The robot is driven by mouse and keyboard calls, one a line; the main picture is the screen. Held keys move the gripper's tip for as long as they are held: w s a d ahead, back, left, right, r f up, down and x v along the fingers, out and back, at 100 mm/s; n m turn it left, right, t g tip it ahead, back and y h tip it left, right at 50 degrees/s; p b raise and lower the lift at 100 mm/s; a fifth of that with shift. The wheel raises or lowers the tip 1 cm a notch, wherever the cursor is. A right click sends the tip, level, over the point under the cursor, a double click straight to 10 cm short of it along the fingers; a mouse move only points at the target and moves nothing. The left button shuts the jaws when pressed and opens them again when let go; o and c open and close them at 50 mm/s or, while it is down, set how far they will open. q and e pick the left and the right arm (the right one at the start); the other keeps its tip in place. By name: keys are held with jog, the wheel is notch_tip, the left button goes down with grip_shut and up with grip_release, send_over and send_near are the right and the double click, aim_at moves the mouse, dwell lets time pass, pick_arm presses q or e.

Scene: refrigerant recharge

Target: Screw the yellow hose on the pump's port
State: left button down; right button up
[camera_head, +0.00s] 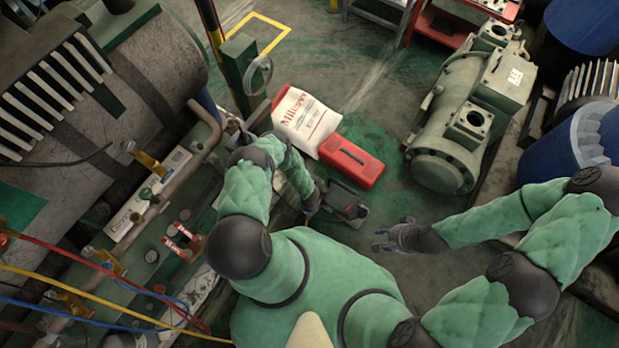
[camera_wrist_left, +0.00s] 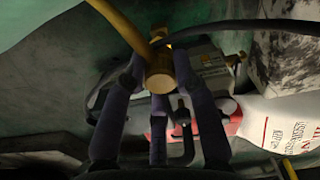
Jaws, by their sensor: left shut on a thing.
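The yellow hose (camera_wrist_left: 118,24) shows in the left wrist view, with its thick yellow end (camera_wrist_left: 159,74) between the dark fingers of my left gripper (camera_wrist_left: 160,82). The gripper is shut on that end. Just beyond it is the grey pump (camera_wrist_left: 212,76); its port is hidden, and I cannot tell whether the hose end touches it. In the head view, my left gripper (camera_head: 314,206) is at the left side of the pump (camera_head: 345,209), partly hidden by my forearm. My right gripper (camera_head: 393,238) is open and empty, right of the pump, above the floor.
A white bag (camera_head: 304,119) and a red case (camera_head: 351,162) lie behind the pump. A green compressor (camera_head: 465,120) stands at the right. A large tank (camera_head: 150,80) with pipes fills the left. Several coloured hoses cross the lower left. Floor between pump and compressor is clear.

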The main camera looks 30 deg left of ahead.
pick_arm(q)
jog(key=shift+f+b, duration=0.85)
jog(key=shift+f, duration=0.2)
dwell(0.7)
jog(key=shift+m+b, duration=0.4)
jog(key=shift+m, duration=1.5)
jog(key=shift+b, duration=0.3)
jog(key=shift+f+m+b, duration=0.1)
jog(key=shift+m+b, duration=0.3)
jog(key=shift+m, duration=0.5)
jog(key=shift+m+b, duration=0.3)
jog(key=shift+m, duration=0.5)
